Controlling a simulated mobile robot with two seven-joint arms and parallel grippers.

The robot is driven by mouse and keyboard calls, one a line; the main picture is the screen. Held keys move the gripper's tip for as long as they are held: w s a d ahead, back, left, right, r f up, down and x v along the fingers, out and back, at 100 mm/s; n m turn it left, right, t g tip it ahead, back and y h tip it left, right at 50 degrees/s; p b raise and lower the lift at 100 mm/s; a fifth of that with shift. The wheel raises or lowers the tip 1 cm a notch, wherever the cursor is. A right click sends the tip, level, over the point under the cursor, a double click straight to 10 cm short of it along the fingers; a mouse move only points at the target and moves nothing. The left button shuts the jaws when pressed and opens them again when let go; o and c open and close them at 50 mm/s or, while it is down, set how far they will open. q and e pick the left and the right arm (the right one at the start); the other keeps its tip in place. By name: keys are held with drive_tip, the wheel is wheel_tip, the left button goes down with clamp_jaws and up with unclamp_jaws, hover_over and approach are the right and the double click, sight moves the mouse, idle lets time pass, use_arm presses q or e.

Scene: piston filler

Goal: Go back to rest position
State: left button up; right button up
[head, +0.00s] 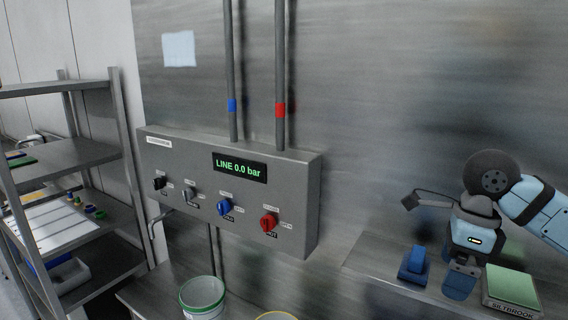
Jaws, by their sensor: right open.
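My right gripper (438,274) is at the right of the head view, over the grey ledge (368,262) against the metal wall. Its light-blue body with a small lit display shows above its blue fingers, which are apart with nothing seen between them. My right arm comes in from the right edge. My left gripper is not in view.
A wall panel (152,170) reads LINE 0.0 bar and carries several knobs, including a blue (225,207) and a red one (268,222). A green-rimmed bucket (203,297) stands below. A green-topped box (513,287) sits beside my right gripper. Shelving (70,153) is at left.

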drive_tip(key=s+a+f+m+t+y, duration=0.2)
drive_tip(key=a+f+m+y, duration=0.2)
drive_tip(key=a+m+y, duration=0.45)
drive_tip(key=s+a+f+m+t+y, duration=0.1)
drive_tip(key=a+f+m+y, duration=0.35)
drive_tip(key=a+y, duration=0.65)
drive_tip(key=d+f+m+t+h+p, duration=0.1)
drive_tip(key=d+f+m+t+h, duration=0.3)
drive_tip(key=f+m+t+h, duration=0.55)
drive_tip(key=d+f+m+t+h, duration=0.25)
drive_tip(key=f+m+t, duration=0.3)
drive_tip(key=m, duration=0.85)
drive_tip(key=s+d+f+m+g+h, duration=0.2)
drive_tip(key=s+f, duration=0.4)
drive_tip(key=f, duration=0.3)
drive_tip(key=s+d+f+m+g+h, duration=0.2)
drive_tip(key=s+f+m+g+h, duration=0.2)
drive_tip(key=f, duration=0.5)
drive_tip(key=s+m, duration=0.2)
drive_tip(key=s, duration=0.1)
drive_tip(key=shift+s+d+m, duration=0.25)
drive_tip(key=shift+s+m, duration=0.05)
drive_tip(key=shift+m, duration=0.05)
